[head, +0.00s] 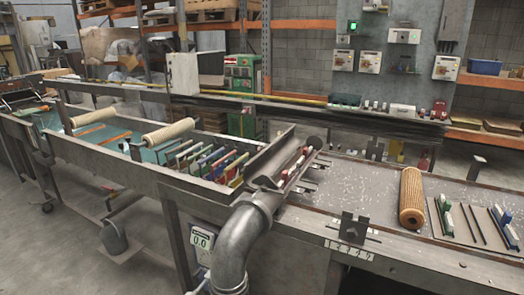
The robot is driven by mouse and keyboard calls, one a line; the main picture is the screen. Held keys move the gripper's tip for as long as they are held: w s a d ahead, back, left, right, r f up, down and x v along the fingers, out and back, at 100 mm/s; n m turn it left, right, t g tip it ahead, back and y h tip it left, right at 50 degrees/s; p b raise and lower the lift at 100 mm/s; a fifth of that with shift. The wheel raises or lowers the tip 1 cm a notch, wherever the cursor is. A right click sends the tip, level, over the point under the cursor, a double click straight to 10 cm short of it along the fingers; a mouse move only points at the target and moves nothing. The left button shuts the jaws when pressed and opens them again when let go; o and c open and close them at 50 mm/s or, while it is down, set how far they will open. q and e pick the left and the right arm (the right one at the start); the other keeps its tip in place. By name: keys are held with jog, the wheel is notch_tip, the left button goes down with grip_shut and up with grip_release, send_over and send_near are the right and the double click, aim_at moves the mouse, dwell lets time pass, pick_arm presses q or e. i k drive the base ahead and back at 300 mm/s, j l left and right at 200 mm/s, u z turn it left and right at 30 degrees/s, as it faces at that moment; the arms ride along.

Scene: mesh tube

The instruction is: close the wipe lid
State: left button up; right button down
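I cannot make out a wipe container or its lid in the head view. Neither of my grippers shows in this view. What any lid's state is, open or shut, cannot be told from here.
A thick grey elbow pipe (235,245) rises at the bench's front. A long trough (120,165) with rollers runs left. Shelving and wall boxes stand behind. Floor is bare at lower left.

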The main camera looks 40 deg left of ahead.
aim_at(270, 162)
jog(key=j, duration=0.8)
jog(key=k+j+z, duration=0.1)
jog(key=j, duration=1.45)
jog(key=k+j+z, duration=0.1)
jog(key=j, duration=0.7)
